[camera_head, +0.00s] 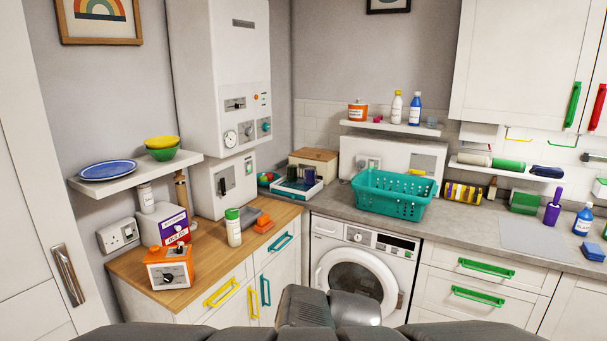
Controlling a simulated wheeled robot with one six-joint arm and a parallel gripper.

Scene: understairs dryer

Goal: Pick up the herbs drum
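A white cylindrical container with a green lid (233,227) stands upright on the wooden counter (190,262) at the left. It looks like the herbs drum, but its label is too small to read. A smaller pale jar (146,196) stands behind it to the left, on top of a white box. Dark grey parts of my own arm and body show along the bottom edge. My gripper's fingers are not in view, so whether they are open or shut does not show.
An orange appliance (170,268) and a purple-fronted box (174,226) stand left of the green-lidded container. Orange-red and grey blocks (263,223) lie just right of it. A wall shelf (135,172) with plates and bowls juts out above. A teal basket (392,193) sits on the grey worktop.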

